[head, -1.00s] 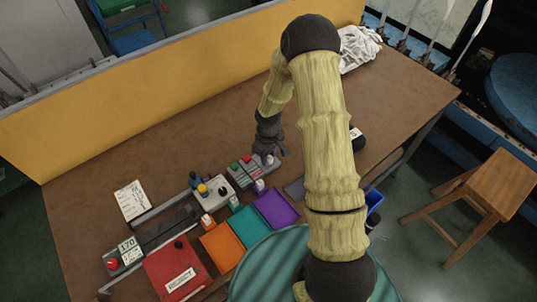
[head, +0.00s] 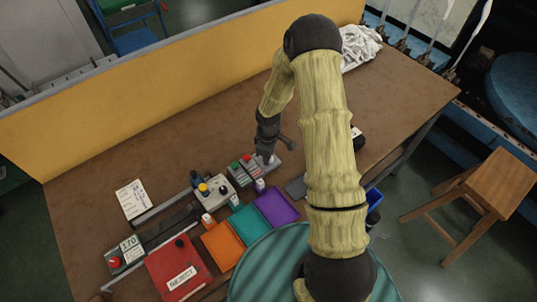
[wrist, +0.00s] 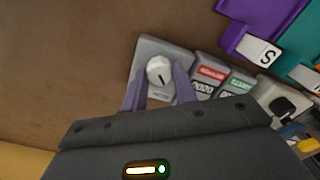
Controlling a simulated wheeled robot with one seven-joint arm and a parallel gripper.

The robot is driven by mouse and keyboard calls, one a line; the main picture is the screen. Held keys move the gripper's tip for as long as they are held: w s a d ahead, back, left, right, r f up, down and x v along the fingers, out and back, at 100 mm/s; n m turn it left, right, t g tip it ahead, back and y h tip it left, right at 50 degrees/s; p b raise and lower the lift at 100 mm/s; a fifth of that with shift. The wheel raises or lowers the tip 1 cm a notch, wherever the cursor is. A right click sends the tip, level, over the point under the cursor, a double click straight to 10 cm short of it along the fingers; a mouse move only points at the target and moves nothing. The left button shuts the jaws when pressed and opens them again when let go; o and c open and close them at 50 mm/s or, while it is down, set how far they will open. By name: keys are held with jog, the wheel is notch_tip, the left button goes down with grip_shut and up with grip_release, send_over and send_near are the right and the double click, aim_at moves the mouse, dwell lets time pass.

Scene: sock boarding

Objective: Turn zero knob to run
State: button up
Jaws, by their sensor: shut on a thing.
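A round white knob (wrist: 159,68) with a dark pointer line sits on a light grey plate (wrist: 150,47) in the wrist view. My gripper (wrist: 160,88) has one purple-grey finger on either side of the knob and is shut on it. The pointer line slants slightly; no position lettering on the plate is readable. In the head view my gripper (head: 266,157) is at the right end of the counter unit (head: 243,168), and it hides the knob there.
Counters with a red label (wrist: 211,72) and a green label (wrist: 241,84) stand right beside the knob plate. Purple (head: 275,207), teal (head: 249,226) and orange (head: 222,246) trays lie in front. A red reject box (head: 170,268) is at front left.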

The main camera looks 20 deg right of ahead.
jog(key=o, duration=1)
jog(key=shift+c, duration=0.2)
jog(key=shift+r, duration=0.1)
notch_tip(320, 180, up, 17)
jog(key=b, duration=0.1)
jog(key=shift+r, duration=0.15)
jog(key=s+r+m+t, duration=0.1)
jog(key=s+r+m, duration=0.1)
jog(key=s+m, duration=0.3)
jog(key=s+r+m+t, duration=0.1)
jog(key=s+r+m, duration=0.2)
jog(key=s+m, duration=0.3)
jog(key=s, duration=0.5)
jog(key=shift+s+r+t, duration=0.25)
jog(key=shift+t, duration=0.05)
